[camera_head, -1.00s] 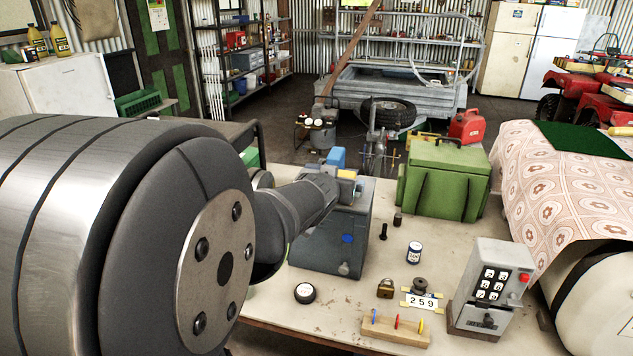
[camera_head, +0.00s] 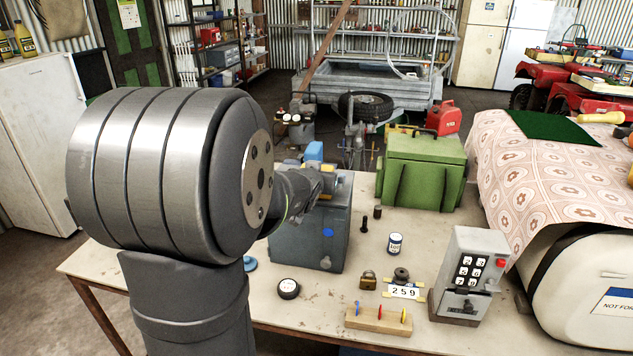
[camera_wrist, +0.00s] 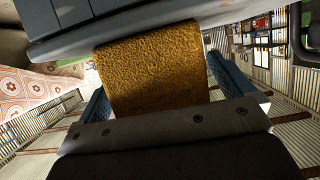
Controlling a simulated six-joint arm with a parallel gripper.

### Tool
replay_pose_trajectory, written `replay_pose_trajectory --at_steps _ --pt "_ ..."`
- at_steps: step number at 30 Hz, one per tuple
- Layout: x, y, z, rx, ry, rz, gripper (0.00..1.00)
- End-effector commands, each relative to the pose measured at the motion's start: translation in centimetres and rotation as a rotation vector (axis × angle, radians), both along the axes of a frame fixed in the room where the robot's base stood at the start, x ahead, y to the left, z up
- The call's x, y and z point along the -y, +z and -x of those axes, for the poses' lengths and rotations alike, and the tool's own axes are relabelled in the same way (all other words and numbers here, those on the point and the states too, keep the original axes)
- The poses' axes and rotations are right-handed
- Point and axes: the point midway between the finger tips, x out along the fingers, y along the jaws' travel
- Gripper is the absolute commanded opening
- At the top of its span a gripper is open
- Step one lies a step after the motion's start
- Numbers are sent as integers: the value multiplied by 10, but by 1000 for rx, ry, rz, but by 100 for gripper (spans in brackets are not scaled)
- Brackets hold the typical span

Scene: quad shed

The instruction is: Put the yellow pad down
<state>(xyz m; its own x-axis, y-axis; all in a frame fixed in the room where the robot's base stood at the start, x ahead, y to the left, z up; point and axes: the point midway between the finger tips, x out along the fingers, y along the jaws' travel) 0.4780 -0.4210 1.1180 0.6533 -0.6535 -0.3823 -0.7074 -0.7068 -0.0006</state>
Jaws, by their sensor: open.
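The yellow pad (camera_wrist: 155,70) is a rough, sponge-like block in the wrist view. My gripper (camera_wrist: 163,88) is open, with one blue finger on each side of the pad. The pad's upper edge in that view meets a grey surface; I cannot tell whether it touches it. In the head view, my gripper (camera_head: 325,183) is at the top of a dark grey-blue box (camera_head: 305,240) on the bench. A small yellow patch shows there, mostly hidden by my wrist.
A green case (camera_head: 422,175) stands right of the box. A keypad unit (camera_head: 470,275), a peg board (camera_head: 378,319), a padlock (camera_head: 368,281), a white-and-blue can (camera_head: 395,244) and a round black-and-white item (camera_head: 288,288) are on the bench (camera_head: 240,300). Its front left is clear.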

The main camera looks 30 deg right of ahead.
Motion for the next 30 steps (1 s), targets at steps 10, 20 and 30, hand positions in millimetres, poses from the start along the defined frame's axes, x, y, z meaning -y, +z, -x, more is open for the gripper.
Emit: replay_pose_trajectory --at_steps 10,20,30 --pt "0 0 0 0 0 0 53" --pt "0 1 0 -1 0 1 47" --pt "0 18 0 2 -2 0 47"
